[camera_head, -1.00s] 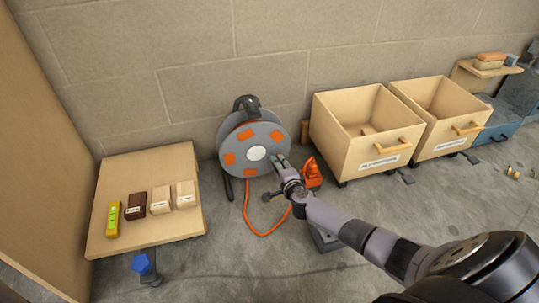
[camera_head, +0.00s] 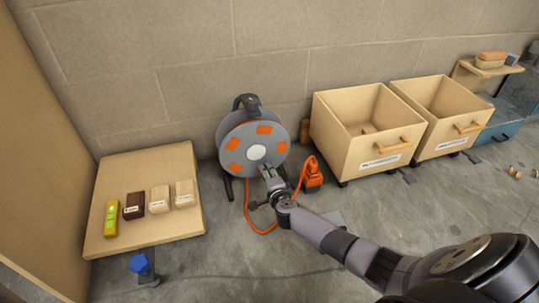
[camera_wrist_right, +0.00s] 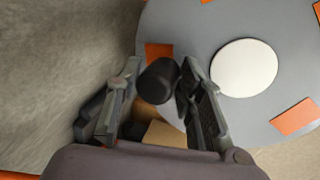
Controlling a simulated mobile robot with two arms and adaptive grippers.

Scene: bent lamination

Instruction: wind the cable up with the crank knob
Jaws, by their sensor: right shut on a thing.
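The cable reel (camera_head: 240,148) stands on the floor against the wall, a grey disc with orange patches and a pale hub. Its disc also fills the right of the right wrist view (camera_wrist_right: 220,30). The black crank knob (camera_wrist_right: 158,80) sits between the fingers of my right gripper (camera_wrist_right: 160,95), which is shut on it at the lower part of the disc. In the head view my right gripper (camera_head: 268,175) covers the knob. Orange cable (camera_head: 249,218) runs from the reel in a loop on the floor to an orange plug or box (camera_head: 313,176). My left gripper is not in view.
A low wooden table (camera_head: 160,220) at the left carries a yellow level and several blocks. Two wooden bins (camera_head: 375,160) (camera_head: 450,143) stand right of the reel. A blue knob (camera_head: 138,264) is in front of the table.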

